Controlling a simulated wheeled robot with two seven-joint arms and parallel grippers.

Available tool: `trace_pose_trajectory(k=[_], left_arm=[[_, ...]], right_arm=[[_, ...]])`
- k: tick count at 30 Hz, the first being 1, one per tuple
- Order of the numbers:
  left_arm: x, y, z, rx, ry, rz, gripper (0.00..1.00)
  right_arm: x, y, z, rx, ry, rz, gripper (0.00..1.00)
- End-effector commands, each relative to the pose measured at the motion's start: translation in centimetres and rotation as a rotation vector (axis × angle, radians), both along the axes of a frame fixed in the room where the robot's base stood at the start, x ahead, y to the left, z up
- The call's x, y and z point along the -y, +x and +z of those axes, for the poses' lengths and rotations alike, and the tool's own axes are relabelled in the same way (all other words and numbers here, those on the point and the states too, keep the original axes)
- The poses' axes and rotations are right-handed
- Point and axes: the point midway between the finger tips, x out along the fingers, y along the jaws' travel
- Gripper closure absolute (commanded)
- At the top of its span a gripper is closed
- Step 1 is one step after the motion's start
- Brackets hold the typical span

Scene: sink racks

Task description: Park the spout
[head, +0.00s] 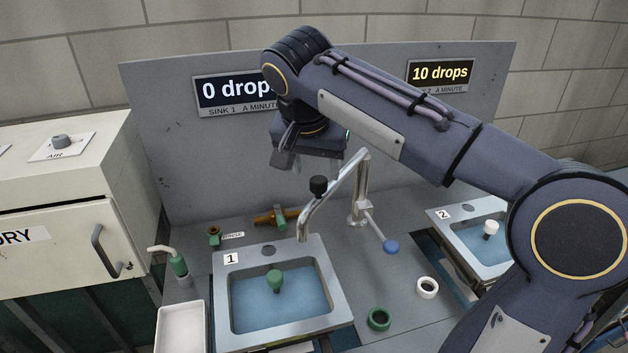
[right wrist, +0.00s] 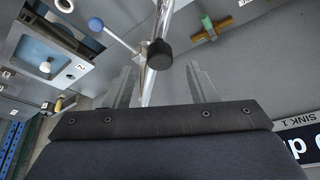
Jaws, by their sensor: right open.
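The chrome spout (head: 333,193) rises from its base (head: 361,211) between the sinks, and its tip hangs over the back right rim of sink 1 (head: 219,292). A black knob (head: 318,186) sits on the spout. A side lever ends in a blue ball (head: 391,247). My right gripper (head: 305,163) is above and behind the black knob, pointing down. In the right wrist view, my right gripper (right wrist: 162,82) has its fingers apart. The black knob (right wrist: 160,54) and the spout appear in the gap, with no visible contact. My left gripper is out of view.
Sink 1 holds water and a green plug handle (head: 274,281). Sink 2 (head: 449,235), partly behind my arm, has a white one (head: 490,228). Green (head: 380,319) and white (head: 427,288) rings lie between. A brass valve (head: 281,217) is behind sink 1. Signs read 0 drops (head: 234,90) and 10 drops (head: 440,74).

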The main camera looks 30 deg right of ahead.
Motion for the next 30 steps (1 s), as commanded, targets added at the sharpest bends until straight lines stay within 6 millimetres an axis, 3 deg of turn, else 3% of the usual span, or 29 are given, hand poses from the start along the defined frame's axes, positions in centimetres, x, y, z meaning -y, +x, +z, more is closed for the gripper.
trace_pose_trajectory(k=[3, 9, 20, 30], left_arm=[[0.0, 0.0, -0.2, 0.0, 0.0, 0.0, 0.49], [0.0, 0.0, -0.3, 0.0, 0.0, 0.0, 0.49], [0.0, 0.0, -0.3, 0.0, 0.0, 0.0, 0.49], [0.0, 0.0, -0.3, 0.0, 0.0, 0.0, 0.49]], right_arm=[[0.6, 0.5, -2.1, -0.004, -0.001, -0.002, 0.48], [1.3, 1.2, -4.3, -0.003, 0.0, 0.001, 0.48], [1.5, 1.4, -5.0, -0.001, 0.001, 0.002, 0.48], [1.5, 1.4, -5.0, -0.001, 0.001, 0.002, 0.9]])
